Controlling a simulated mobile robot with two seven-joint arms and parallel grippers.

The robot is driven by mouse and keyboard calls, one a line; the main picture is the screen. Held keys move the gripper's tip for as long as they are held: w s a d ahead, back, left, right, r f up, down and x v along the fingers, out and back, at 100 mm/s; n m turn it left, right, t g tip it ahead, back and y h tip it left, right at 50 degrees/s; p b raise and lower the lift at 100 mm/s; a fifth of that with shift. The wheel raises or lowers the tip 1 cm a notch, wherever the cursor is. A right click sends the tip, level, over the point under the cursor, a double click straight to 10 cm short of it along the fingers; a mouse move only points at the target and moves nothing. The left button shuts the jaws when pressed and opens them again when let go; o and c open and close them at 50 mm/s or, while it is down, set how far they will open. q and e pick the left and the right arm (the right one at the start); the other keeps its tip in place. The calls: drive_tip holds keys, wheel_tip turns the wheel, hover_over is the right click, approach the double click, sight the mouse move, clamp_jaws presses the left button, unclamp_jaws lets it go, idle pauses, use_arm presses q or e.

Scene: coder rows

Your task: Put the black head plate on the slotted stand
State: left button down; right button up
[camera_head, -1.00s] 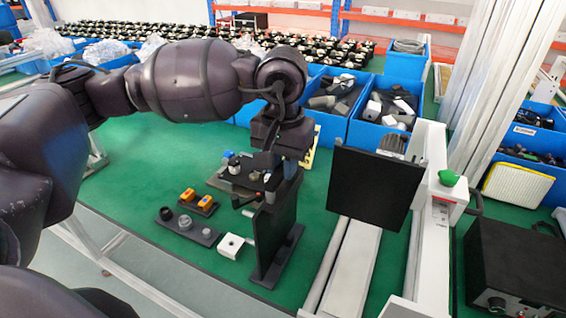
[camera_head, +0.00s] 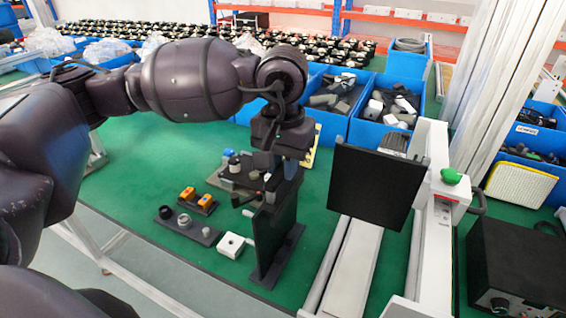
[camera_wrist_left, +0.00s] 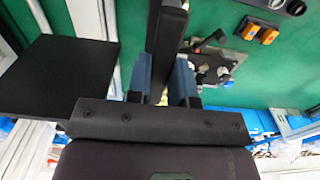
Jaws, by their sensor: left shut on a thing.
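The black head plate (camera_head: 275,232) stands upright under my left gripper (camera_head: 277,163). My left gripper is shut on its upper part. In the left wrist view the plate (camera_wrist_left: 168,35) runs between the two blue-grey fingers of the gripper (camera_wrist_left: 161,82). The slotted stand (camera_head: 295,238) is a long black base on the green table, directly below the plate. The plate's lower edge meets or nearly meets the stand; I cannot tell whether it is in the slot. My right gripper is not in view.
A separate black panel (camera_head: 372,186) leans on the white fixture to the right. A white block (camera_head: 231,245), a black holder with knobs (camera_head: 188,227) and orange-topped switches (camera_head: 197,199) lie left of the stand. Blue bins (camera_head: 376,122) stand behind.

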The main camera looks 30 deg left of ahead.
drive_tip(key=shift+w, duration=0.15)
use_arm(q)
drive_tip(key=c, duration=0.9)
unclamp_jaws()
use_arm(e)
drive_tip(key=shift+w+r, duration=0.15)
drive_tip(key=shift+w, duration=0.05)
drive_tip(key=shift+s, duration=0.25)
use_arm(q)
drive_tip(key=shift+r, duration=0.3)
wheel_tip(320, 180, up, 10)
drive_tip(key=shift+r, duration=0.1)
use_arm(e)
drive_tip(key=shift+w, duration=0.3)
